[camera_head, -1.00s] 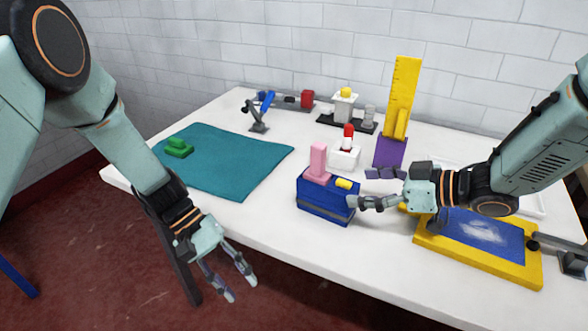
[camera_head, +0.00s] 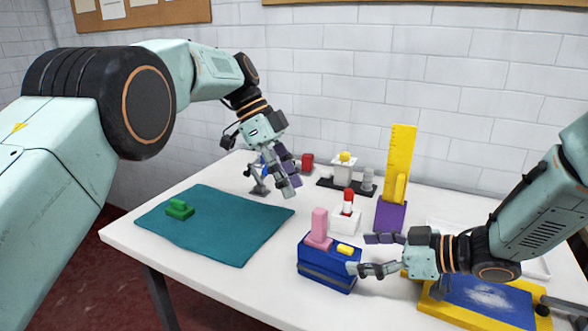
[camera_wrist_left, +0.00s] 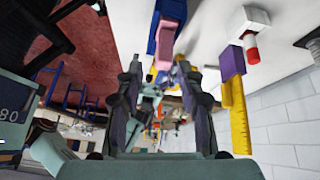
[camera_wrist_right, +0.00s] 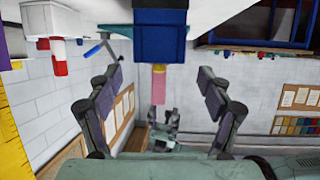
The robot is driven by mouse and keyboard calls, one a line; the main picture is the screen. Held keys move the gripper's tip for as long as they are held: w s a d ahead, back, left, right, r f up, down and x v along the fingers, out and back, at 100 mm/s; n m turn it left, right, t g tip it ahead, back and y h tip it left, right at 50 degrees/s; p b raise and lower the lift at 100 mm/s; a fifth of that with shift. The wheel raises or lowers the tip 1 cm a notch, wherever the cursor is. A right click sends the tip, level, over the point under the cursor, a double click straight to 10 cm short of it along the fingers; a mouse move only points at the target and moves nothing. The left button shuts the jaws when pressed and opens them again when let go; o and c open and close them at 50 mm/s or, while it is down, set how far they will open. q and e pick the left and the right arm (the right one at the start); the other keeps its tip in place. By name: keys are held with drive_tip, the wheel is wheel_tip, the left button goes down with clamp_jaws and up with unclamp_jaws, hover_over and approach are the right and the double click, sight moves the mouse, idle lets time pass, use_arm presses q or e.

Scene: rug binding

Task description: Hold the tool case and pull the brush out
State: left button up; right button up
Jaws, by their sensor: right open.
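A dark blue case (camera_head: 327,267) stands near the table's front edge, with an upright pink block (camera_head: 319,227) and a small yellow piece (camera_head: 345,249) on top. I cannot tell surely which part is the brush. My right gripper (camera_head: 362,253) is open just right of the case, fingers pointing at it. In the right wrist view the case (camera_wrist_right: 160,42) and pink block (camera_wrist_right: 159,88) lie ahead between the fingers. My left gripper (camera_head: 290,174) is open and empty, raised above the table's back left. In the left wrist view the pink block (camera_wrist_left: 165,46) shows ahead.
A teal mat (camera_head: 225,235) with a green block (camera_head: 180,209) lies left. Behind the case are a white holder with a red-topped piece (camera_head: 347,202) and a purple stand (camera_head: 391,215) with a yellow ruler (camera_head: 400,150). A yellow-framed blue tray (camera_head: 485,312) lies right, under my right arm.

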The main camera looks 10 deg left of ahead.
sight(331, 251)
drive_tip(key=shift+w, duration=0.15)
drive_tip(key=shift+a+f, duration=0.15)
drive_tip(key=x, duration=0.6)
drive_tip(key=shift+w+a+f, duration=0.15)
drive_tip(key=shift+a, duration=0.05)
drive_tip(key=shift+w+a+f, duration=0.1)
drive_tip(key=shift+a, duration=0.4)
use_arm(q)
drive_tip(key=shift+w+d+r+m, duration=0.1)
drive_tip(key=shift+d+r+m, duration=0.15)
drive_tip(key=shift+r+m, duration=0.25)
drive_tip(key=shift+w+d+r+m, duration=0.1)
drive_tip(key=shift+d+r+m, duration=0.1)
drive_tip(key=shift+r+m, duration=0.3)
